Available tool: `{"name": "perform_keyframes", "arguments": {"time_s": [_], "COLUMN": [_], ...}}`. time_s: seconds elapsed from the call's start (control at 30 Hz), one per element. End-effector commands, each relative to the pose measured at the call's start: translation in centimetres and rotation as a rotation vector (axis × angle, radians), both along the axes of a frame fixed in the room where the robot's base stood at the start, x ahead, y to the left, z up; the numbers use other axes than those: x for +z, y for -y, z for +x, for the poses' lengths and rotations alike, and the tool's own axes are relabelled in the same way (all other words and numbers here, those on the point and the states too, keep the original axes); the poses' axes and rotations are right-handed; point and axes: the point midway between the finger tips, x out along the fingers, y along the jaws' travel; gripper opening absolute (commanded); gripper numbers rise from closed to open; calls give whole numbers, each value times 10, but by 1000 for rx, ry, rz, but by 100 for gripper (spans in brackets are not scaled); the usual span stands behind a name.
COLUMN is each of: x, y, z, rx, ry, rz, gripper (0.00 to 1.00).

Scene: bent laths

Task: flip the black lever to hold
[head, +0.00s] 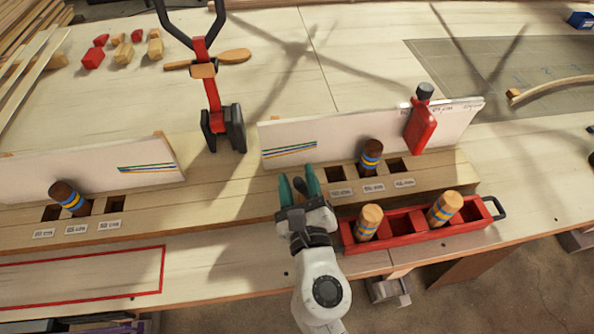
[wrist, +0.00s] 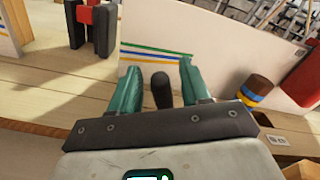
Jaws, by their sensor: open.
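A black rounded lever (wrist: 161,90) stands between my gripper's two teal fingers in the wrist view, with a gap on each side. In the head view the dark lever (head: 299,186) shows between the fingers, and its base is hidden. My gripper (head: 297,174) is open, at the left end of the right-hand wooden block (head: 452,170), in front of the white board. In the wrist view my gripper (wrist: 159,68) has its fingers on either side of the lever. I cannot read any hold mark.
A dark banded peg (head: 370,158) stands in the block's middle slot, right of my gripper. A red tray (head: 408,235) with two light pegs lies in front. A white board (head: 290,140) with coloured stripes stands behind. A red clamp (head: 212,95) stands at the left.

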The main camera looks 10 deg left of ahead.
Motion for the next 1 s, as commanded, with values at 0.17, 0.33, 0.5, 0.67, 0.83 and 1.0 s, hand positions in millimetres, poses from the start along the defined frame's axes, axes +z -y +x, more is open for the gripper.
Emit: {"name": "perform_keyframes", "arguments": {"time_s": [0.17,0.33,0.5,0.67,0.83,1.0], "x": [0,0,0,0,0,0], "y": [-4,-4,-4,-4,-4,-4], "z": [14,17,17,17,16,16], "rx": [-1,-1,-1,-1,-1,-1], "ry": [0,0,0,0,0,0], "rz": [0,0,0,0,0,0], "gripper": [47,47,46,31,14,0]}}
